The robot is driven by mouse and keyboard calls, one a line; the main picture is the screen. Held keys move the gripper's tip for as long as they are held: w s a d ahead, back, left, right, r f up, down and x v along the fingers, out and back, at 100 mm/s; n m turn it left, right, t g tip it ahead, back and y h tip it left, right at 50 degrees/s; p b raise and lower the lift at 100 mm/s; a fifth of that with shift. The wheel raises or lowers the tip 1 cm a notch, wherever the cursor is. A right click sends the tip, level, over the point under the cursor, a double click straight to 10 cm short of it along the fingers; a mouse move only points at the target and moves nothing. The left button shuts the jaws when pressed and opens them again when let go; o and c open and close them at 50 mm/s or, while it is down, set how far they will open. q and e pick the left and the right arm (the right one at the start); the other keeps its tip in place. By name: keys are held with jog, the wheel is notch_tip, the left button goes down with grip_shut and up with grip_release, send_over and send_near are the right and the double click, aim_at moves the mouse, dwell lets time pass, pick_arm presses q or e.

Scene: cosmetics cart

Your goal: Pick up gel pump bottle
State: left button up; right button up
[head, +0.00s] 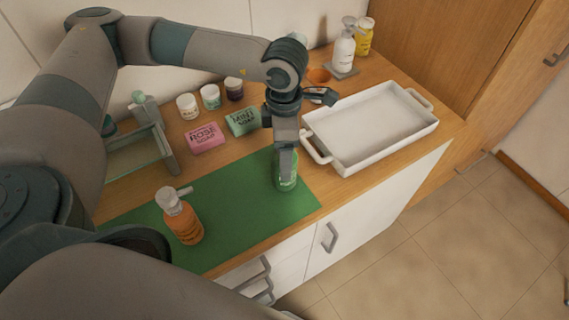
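A green bottle (287,184) stands on the green mat (240,210), near its right end. My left gripper (286,160) points down over this bottle and hides its upper part, so I cannot see a pump on it. The finger seen covers the bottle's top; whether the fingers are closed on it is hidden. An orange pump bottle (184,222) with a grey pump stands upright on the left part of the mat, apart from the gripper. No label readable here says which bottle holds gel. My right gripper is not in view.
A white tray (318,150) stands empty on the right. Pink (207,138) and green (242,121) soap boxes and several small jars (210,97) are behind the mat. A white pump bottle (344,52) and a yellow bottle (364,37) stand at the back. The mat between the bottles is clear.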

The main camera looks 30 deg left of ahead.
pick_arm(q)
jog(key=c, duration=1.7)
jog(key=shift+r, duration=0.15)
jog(key=shift+c, duration=0.2)
jog(key=shift+r+b, duration=0.45)
jog(key=shift+b, duration=0.05)
notch_tip(320, 180, up, 2)
jog(key=shift+r+b, duration=0.15)
jog(key=shift+b, duration=0.65)
jog(key=d+r+b, duration=0.4)
jog(key=d+r, duration=0.3)
jog(key=d, duration=0.4)
jog(key=shift+s+d+r+b, duration=0.2)
jog(key=shift+d+r+b, duration=0.1)
jog(key=shift+d+b, duration=0.1)
